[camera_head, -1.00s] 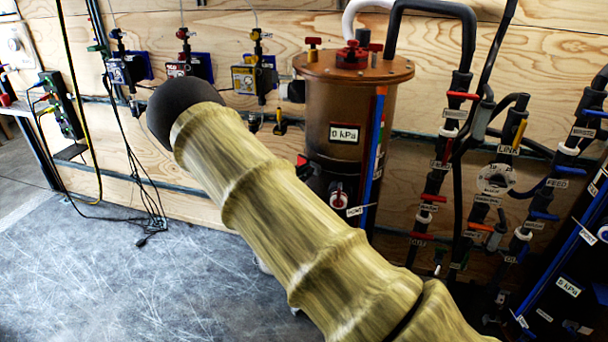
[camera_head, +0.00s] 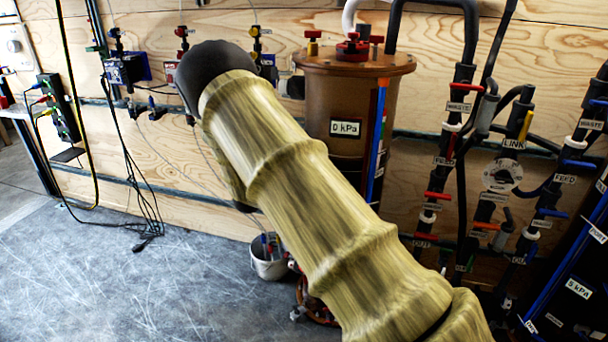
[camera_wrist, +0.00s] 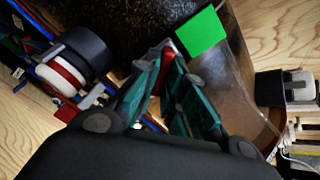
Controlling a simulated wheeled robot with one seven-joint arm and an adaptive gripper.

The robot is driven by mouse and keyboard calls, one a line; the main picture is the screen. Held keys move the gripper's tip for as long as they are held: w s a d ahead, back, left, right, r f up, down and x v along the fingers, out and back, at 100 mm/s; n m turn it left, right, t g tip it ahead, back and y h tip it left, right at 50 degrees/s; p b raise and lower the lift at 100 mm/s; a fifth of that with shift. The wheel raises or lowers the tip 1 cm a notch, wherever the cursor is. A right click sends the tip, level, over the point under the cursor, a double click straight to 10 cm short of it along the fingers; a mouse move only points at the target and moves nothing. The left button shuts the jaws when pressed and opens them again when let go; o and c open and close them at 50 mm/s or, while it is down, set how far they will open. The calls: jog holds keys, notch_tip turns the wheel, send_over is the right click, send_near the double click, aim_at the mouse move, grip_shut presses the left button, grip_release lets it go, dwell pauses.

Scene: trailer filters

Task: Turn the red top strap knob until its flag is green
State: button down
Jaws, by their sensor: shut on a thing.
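In the wrist view my gripper (camera_wrist: 166,85) has its two teal-padded fingers closed in on a small red knob (camera_wrist: 167,54) at the side of a brown canister. The fingers hide most of the knob. A flat bright green square flag (camera_wrist: 202,30) sits just right of the knob. A separate red square (camera_wrist: 68,110) shows at the left, near a black-collared fitting. In the head view the brown canister (camera_head: 350,100) stands upright with a "0 kPa" label. My gripper and the knob are hidden there behind my own arm.
Labelled pipes with coloured valve handles (camera_head: 437,196) stand right of the canister. Small valve units (camera_head: 125,70) hang on the plywood wall at the left. A metal pail (camera_head: 268,262) stands low beside my arm. The grey floor at left is mostly clear, with black cables lying on it.

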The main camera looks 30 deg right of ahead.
dwell(0.3)
jog(key=c, duration=1.5)
grip_release()
jog(key=a, duration=0.4)
jog(key=s+a, duration=0.1)
jog(key=a, duration=0.3)
jog(key=s+a, duration=0.1)
jog(key=a, duration=0.2)
jog(key=shift+s+a, duration=0.15)
jog(key=shift+a, duration=0.25)
